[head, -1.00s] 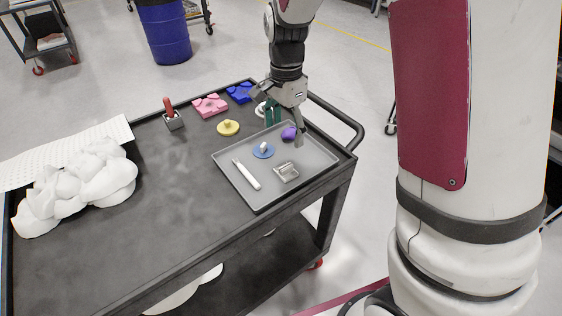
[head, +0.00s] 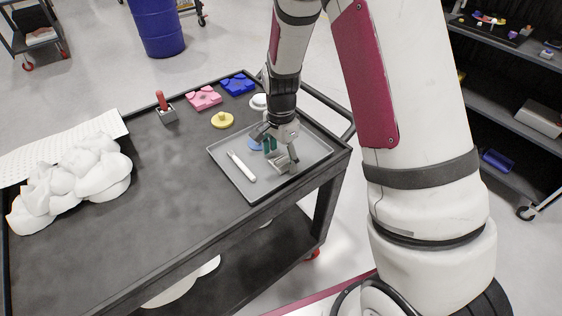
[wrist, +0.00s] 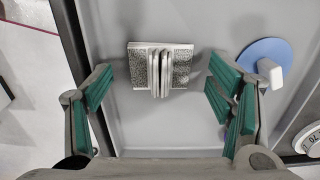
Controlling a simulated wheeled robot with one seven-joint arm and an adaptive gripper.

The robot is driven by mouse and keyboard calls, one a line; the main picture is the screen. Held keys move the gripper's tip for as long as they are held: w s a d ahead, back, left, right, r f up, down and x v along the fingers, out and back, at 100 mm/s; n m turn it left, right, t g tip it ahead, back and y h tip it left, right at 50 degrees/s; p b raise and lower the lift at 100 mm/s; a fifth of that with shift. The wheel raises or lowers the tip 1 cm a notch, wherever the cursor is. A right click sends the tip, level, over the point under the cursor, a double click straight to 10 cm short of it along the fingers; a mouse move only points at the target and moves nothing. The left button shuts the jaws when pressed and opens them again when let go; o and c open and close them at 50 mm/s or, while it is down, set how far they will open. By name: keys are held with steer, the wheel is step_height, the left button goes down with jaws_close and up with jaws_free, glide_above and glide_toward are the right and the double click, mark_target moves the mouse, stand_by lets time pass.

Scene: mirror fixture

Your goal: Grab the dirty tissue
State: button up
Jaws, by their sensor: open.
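I cannot pick out anything that is clearly a dirty tissue. A white, lumpy, crumpled heap (head: 85,178) lies on the left part of the cart top. My gripper (head: 277,158) is over the grey tray (head: 222,158), far to the right of that heap. In the wrist view my gripper (wrist: 160,98) is open, with green pads on its fingers and nothing between them. A silver ridged piece with speckled faces (wrist: 160,68) lies in the tray just ahead of the fingers, roughly centred and apart from them.
A blue disc with a white knob (wrist: 265,60) lies right of the fingers. A white stick (head: 242,165) is in the tray. Yellow (head: 222,120), pink (head: 204,97) and blue (head: 238,83) pieces and a red-handled block (head: 166,112) stand behind. The cart's middle is clear.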

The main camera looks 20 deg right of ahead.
steer(key=shift+f, duration=0.1)
steer(key=c, duration=0.8)
